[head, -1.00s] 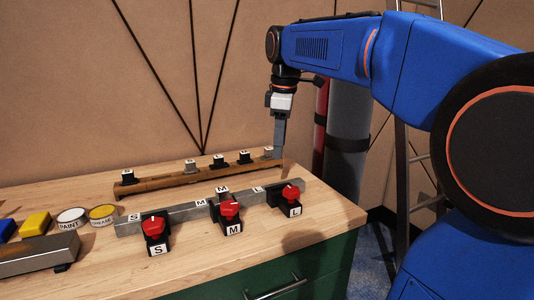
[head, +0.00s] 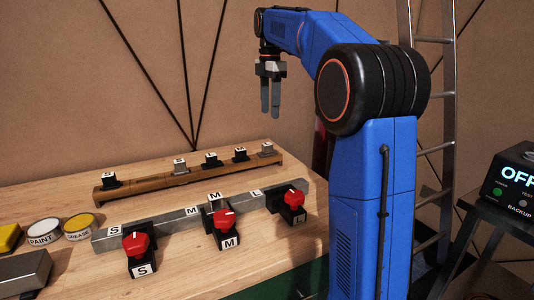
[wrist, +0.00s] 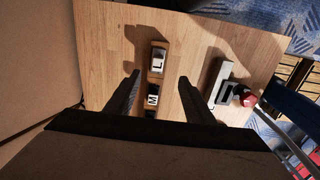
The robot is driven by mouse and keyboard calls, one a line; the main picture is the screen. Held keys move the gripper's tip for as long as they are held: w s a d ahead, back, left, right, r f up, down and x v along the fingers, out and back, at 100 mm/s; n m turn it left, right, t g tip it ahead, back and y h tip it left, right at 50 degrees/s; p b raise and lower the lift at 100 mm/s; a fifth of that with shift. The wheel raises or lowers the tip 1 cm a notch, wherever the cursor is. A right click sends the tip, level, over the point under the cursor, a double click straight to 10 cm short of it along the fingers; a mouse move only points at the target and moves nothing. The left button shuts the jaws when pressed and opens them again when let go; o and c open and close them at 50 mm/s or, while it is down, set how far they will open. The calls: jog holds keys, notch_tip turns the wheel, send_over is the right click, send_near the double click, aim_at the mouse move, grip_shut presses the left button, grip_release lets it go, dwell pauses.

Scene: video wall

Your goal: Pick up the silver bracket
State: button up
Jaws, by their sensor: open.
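A long brown wooden rail (head: 135,189) on the table carries several small labelled blocks. Two look silver-grey: one left of the middle (head: 180,167) and one at the right end (head: 267,149). The others look black. My gripper (head: 270,112) is open and empty, fingers pointing down, above the right end of the rail. In the wrist view, a silver-grey piece marked L (wrist: 158,59) lies beyond the space between my fingers (wrist: 158,95), and a black block marked M (wrist: 152,97) shows between them. Neither finger appears to touch a block.
A grey bar (head: 170,221) with red-knobbed clamps (head: 225,218) marked S, M and L lies in front of the rail. Paint (head: 43,231) and grease (head: 78,228) tins stand at left. A wall is behind; a ladder (head: 433,120) and OFF display (head: 516,170) are at right.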

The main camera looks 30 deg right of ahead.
aim_at(267, 144)
notch_tip(267, 144, down, 9)
jog(key=shift+r, duration=0.2)
jog(key=shift+w+a+f, duration=0.15)
jog(key=shift+a+f, duration=0.05)
jog(key=shift+f, duration=1.15)
jog(key=shift+w+a+f, duration=0.1)
jog(key=shift+a+f, duration=0.1)
jog(key=shift+f, duration=1.1)
jog(key=shift+c, duration=0.5)
jog(key=c, duration=1)
grip_shut()
notch_tip(267, 144, up, 10)
